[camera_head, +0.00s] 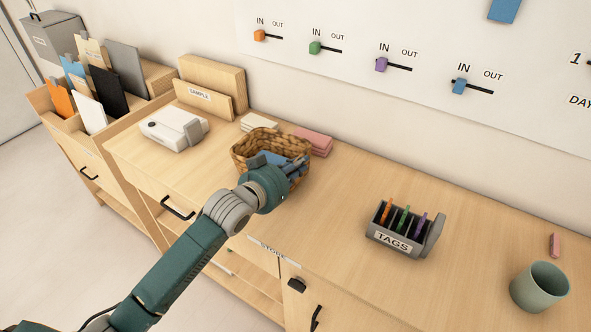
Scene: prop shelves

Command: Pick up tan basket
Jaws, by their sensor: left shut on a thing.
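The tan basket (246,143) is a woven brown basket on the wooden cabinet top, near the wall. Something blue shows inside it, partly hidden by my arm. My left gripper (297,167) reaches in from the lower left and is shut on the basket at its right front side. The fingertips are small and partly hidden against the rim. I cannot tell whether the basket's base touches the cabinet top. My right gripper is not in view.
A pink folded stack (317,142) and a cream stack (258,122) lie behind the basket. A white device (172,130) is to the left. A grey TAGS holder (398,238) and a green cup (540,287) stand to the right. The top between basket and holder is clear.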

